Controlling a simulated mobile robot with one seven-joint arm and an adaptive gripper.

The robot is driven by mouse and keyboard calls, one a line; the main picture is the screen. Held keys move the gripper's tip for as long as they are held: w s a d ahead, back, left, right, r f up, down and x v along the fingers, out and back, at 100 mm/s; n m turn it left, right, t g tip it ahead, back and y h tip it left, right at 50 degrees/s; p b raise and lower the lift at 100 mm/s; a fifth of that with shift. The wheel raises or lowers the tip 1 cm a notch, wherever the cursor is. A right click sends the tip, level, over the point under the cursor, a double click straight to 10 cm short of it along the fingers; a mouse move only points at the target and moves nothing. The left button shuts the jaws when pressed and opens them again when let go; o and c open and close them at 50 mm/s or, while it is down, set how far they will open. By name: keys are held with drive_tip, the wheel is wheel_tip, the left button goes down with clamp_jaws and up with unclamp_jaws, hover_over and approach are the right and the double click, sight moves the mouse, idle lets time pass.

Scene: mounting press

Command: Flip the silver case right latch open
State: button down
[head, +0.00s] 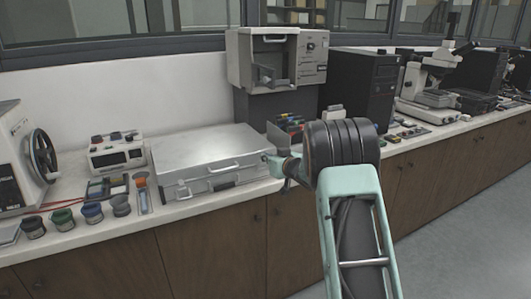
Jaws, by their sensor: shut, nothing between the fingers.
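The silver case (205,145) lies flat on the counter with its lid down, its handle (222,167) on the front side. A small latch (184,191) shows at the left of its front. The right latch is at or behind my gripper, and I cannot make out its position. My gripper (272,160) is shut and empty at the right front corner of the case. It is small in view and partly covered by my arm, so I cannot tell whether it touches the case.
A grey mounting press (277,58) stands behind the case on the right, with a black computer tower (360,85) beside it. A white instrument (117,152) and several small jars (92,212) stand to the left. The counter's front edge (200,212) runs close before the case.

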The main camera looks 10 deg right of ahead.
drive_tip(key=shift+s+f, duration=0.2)
drive_tip(key=shift+f, duration=0.1)
drive_tip(key=shift+d+f+b, duration=0.15)
drive_tip(key=shift+b, duration=0.3)
drive_tip(key=shift+s+f+t+b, duration=0.3)
drive_tip(key=shift+t+b, duration=0.4)
drive_tip(key=shift+b, duration=1)
